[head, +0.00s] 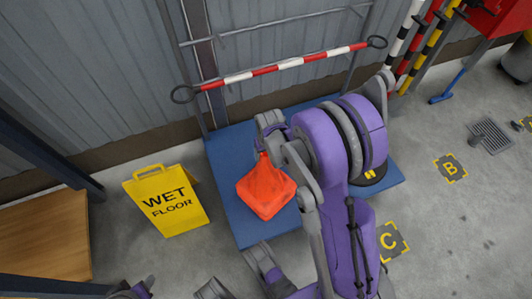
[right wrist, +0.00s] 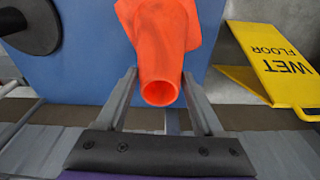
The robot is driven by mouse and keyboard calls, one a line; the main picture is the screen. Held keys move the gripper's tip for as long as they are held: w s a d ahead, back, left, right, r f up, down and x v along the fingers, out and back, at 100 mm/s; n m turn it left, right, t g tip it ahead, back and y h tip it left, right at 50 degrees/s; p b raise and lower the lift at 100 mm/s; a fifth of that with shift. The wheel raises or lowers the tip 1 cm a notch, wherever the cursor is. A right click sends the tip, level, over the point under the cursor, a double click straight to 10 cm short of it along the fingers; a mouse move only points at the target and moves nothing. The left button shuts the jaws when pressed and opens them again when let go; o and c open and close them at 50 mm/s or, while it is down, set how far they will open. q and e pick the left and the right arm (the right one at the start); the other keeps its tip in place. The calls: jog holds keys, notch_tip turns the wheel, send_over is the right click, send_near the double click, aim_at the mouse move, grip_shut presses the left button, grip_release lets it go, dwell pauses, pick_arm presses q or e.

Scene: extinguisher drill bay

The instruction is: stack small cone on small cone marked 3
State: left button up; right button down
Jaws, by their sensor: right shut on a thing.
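An orange cone (head: 266,192) with a squarish base is over the blue platform (head: 225,160) in the head view. Its narrow open top, seen in the right wrist view (right wrist: 160,60), is between the fingers of my right gripper (right wrist: 160,78). The right gripper (head: 265,136) is shut on the cone near its top. I cannot tell whether the cone's base touches the platform or hangs above it. No number shows on it. No second cone marked 3 can be made out; my right arm hides part of the platform.
A yellow wet floor sign (head: 166,200) stands left of the platform. A red and white bar (head: 282,64) runs behind it by the wall. A round black base (head: 374,174) sits at the platform's right, partly behind my arm. Floor marks C (head: 390,241) and B (head: 450,168) lie right.

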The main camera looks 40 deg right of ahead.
jog(key=shift+f+b, duration=1.7)
jog(key=shift+f, duration=0.65)
grip_release()
jog(key=shift+r, duration=0.1)
notch_tip(320, 180, up, 11)
jog(key=s+p, duration=0.1)
jog(key=p, duration=0.2)
jog(key=shift+a+p, duration=0.25)
jog(key=shift+p, duration=0.15)
jog(key=shift+s, duration=0.1)
